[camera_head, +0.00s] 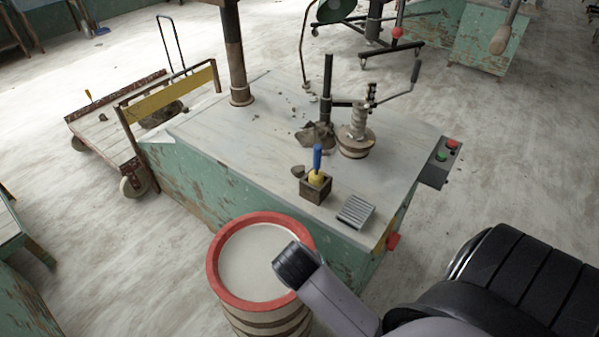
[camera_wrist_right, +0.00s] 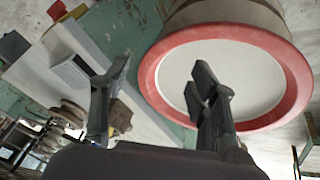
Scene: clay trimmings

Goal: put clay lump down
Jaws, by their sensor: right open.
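A brown clay clump (camera_head: 316,135) lies on the table at the foot of the dark post, beside the round clay work on its turntable. A smaller lump (camera_head: 298,171) lies nearer the front, by the tool box. My right gripper (camera_wrist_right: 161,78) is open and empty, its fingers wide apart above the barrel's side of the table. In the head view my right arm reaches over the barrel and its fingers are hidden. A brownish piece (camera_wrist_right: 121,116) shows beyond the left finger in the wrist view; I cannot tell what it is. My left gripper is not in view.
A barrel (camera_head: 219,242) with a red rim and a flat pale top stands at the table's front. On the table (camera_head: 215,128) are a small box (camera_head: 315,190) holding a blue-handled tool and a ribbed grey block (camera_head: 356,211). A cart (camera_head: 105,133) stands left.

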